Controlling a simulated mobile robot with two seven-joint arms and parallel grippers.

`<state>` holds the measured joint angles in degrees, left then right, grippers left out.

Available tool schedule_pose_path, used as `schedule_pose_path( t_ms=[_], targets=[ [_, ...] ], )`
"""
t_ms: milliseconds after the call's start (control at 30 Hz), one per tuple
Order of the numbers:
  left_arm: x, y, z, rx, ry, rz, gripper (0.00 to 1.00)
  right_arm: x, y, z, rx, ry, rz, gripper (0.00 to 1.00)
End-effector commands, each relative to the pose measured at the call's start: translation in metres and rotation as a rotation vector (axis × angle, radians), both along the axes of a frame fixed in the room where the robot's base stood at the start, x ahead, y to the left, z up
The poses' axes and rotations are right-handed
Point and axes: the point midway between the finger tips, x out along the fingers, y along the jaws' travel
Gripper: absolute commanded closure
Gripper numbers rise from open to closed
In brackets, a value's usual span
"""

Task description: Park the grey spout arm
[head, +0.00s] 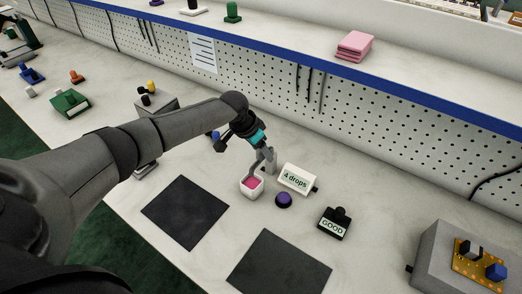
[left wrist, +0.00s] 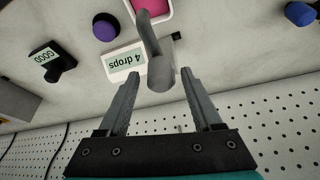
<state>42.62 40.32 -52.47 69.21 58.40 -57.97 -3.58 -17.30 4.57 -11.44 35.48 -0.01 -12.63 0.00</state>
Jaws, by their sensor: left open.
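The grey spout arm (head: 258,164) stands on the bench behind a small white cup with pink contents (head: 246,190). Its curved spout reaches toward the cup. In the left wrist view the spout arm (left wrist: 150,38) shows with its thicker grey post near my fingertips. My left gripper (head: 265,154) is open just above and behind it. In the left wrist view the left gripper (left wrist: 158,80) has one finger on each side of the post's end; I cannot tell whether either touches. My right gripper is not in view.
A "4 drops" sign (head: 297,178), a purple button (head: 283,200) and a black "GOOD" stamp (head: 333,223) stand right of the cup. Two dark mats (head: 185,212) lie in front. A grey box with an orange board (head: 440,255) is at right. A pegboard wall (head: 375,115) rises behind.

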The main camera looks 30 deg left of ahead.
Motion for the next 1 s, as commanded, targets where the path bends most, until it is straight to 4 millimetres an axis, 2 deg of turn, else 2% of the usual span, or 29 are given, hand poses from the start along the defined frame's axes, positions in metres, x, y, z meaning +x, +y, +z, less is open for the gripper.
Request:
schedule_pose_path(
  t_ms=[300, 900, 1000],
  targets=[
    [0.0008, -0.0001, -0.0014, 0.0, 0.0, 0.0, 0.34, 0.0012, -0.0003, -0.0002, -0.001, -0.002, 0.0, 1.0],
    [0.0006, 0.0001, -0.0013, 0.0, 0.0, 0.0, 1.0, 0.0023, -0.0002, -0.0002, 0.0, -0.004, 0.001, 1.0],
    [0.0006, 0.0001, -0.0013, 0.0, 0.0, 0.0, 1.0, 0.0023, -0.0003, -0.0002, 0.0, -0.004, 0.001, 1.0]
  ],
)
